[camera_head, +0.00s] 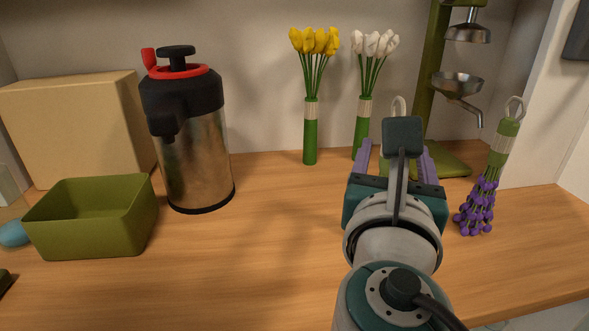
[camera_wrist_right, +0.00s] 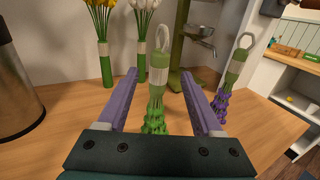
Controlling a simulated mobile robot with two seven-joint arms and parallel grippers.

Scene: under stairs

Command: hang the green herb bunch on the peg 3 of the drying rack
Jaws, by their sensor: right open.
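The green herb bunch (camera_wrist_right: 155,95) stands upright on the wooden counter in the right wrist view. It has a grey loop on top, a pale band round its stems and bright green leaves below. My right gripper (camera_wrist_right: 166,88) is open, with its two purple fingers on either side of the bunch and visible gaps between. In the head view the right gripper (camera_head: 394,160) hides most of the bunch; only its loop (camera_head: 398,104) shows clearly above. My left gripper is not in view. No drying rack or peg can be made out.
A purple-flowered bunch (camera_head: 478,205) stands right of the gripper. Yellow tulips (camera_head: 310,130) and white tulips (camera_head: 363,125) stand behind, beside a green stand with a metal funnel (camera_head: 457,86). A steel flask (camera_head: 195,160), green bin (camera_head: 95,232) and beige box (camera_head: 70,125) are left. The front middle counter is clear.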

